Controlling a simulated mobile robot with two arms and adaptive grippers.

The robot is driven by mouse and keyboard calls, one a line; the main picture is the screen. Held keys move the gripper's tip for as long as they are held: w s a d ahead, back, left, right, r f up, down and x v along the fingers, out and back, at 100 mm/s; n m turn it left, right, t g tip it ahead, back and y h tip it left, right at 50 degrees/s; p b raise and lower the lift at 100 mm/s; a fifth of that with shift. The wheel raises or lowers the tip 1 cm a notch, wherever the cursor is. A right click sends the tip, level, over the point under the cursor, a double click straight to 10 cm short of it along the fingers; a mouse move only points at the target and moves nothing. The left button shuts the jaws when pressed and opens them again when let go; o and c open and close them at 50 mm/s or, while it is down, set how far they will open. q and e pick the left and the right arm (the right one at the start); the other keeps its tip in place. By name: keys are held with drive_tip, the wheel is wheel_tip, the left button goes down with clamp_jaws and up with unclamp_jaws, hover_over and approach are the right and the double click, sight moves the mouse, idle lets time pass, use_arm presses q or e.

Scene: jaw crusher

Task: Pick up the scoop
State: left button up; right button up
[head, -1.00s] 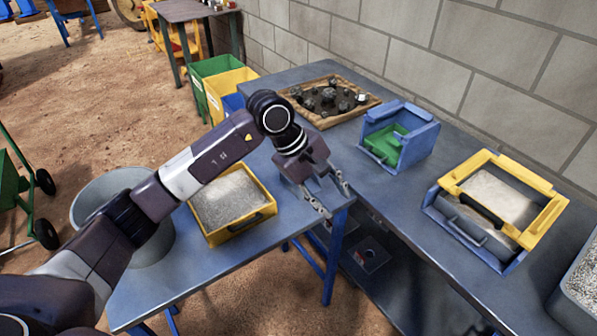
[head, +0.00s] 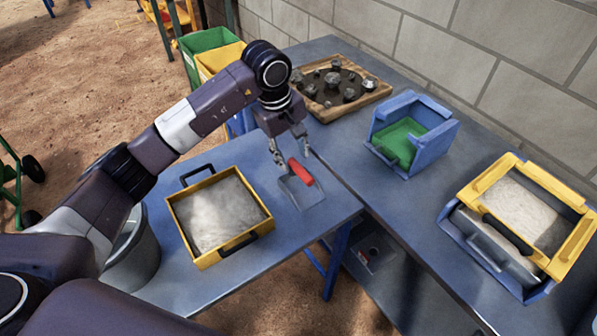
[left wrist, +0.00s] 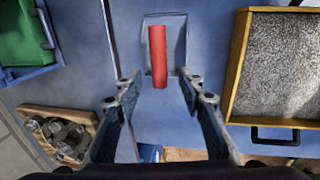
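The scoop, a grey pan with a red handle (head: 301,172), lies on the blue table beside the yellow sand tray. Its red handle (left wrist: 158,57) also shows upright in the left wrist view, with the grey pan around its upper part. My left gripper (head: 290,152) is open and empty, just behind and above the handle in the head view. In the left wrist view its fingers (left wrist: 159,83) are spread on either side of the handle's near end, not closed on it. My right gripper is not in view.
The yellow tray of sand (head: 173,209) stands left of the scoop. A wooden tray of rocks (head: 327,117) lies behind. A blue box with a green inside (head: 429,151) and a yellow-framed sand box (head: 484,258) stand on the right table. A grey bucket (head: 143,262) stands at left.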

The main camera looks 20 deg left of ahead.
sight(297, 165)
use_arm(q)
drive_tip(key=f+p, duration=0.1)
drive_tip(key=d+f, duration=0.1)
drive_tip(key=f, duration=0.1)
drive_tip(key=shift+p, duration=0.4)
drive_tip(key=shift+w+f, duration=0.2)
drive_tip(key=shift+f, duration=0.3)
drive_tip(key=shift+w+f, duration=0.15)
drive_tip(key=shift+f, duration=0.45)
clamp_jaws()
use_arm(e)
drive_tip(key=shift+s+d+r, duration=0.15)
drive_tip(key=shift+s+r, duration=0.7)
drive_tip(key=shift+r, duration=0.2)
